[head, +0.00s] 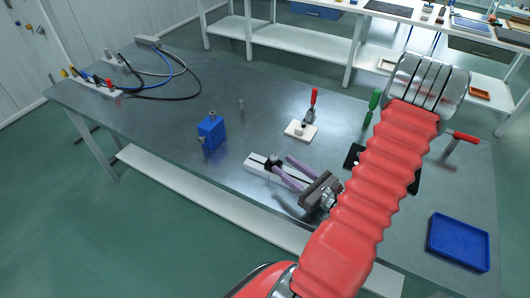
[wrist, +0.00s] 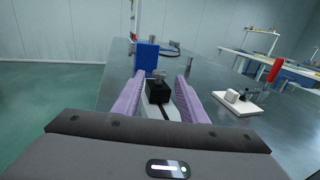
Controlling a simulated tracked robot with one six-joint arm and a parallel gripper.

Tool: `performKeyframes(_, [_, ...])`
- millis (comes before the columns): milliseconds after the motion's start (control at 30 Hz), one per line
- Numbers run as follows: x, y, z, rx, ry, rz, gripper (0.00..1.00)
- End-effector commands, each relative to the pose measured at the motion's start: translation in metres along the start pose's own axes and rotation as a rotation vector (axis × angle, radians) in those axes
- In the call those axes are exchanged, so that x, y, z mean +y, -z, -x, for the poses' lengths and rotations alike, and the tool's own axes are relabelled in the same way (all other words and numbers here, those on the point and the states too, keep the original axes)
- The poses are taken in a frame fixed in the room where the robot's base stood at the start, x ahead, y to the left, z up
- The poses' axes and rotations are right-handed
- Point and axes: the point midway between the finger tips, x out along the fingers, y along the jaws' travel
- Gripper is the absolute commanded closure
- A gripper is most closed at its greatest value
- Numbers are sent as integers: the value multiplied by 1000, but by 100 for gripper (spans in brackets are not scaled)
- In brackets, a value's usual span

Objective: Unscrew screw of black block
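A small black block (head: 273,162) sits on a white slotted base plate (head: 254,166) near the table's front edge. In the wrist view the black block (wrist: 154,92) shows a small dark screw (wrist: 160,75) on its top. My gripper (head: 279,166) has two purple fingers, and they are spread apart. In the wrist view my gripper (wrist: 161,78) points along the plate, with one finger on each side of the block. A gap shows between the block and the right finger; contact on the left cannot be told. Nothing is visibly held.
A blue block (head: 211,132) stands left of the plate. A white plate with a red-handled clamp (head: 312,104) lies behind. A green-handled clamp (head: 373,104) and a blue tray (head: 459,242) are to the right. Cables (head: 172,78) lie at far left.

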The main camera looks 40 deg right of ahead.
Motion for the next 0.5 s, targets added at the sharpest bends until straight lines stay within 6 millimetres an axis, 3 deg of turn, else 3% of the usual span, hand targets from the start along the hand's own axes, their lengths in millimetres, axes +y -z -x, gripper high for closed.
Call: performKeyframes(500, [1,0,-51,0,-4,0,62])
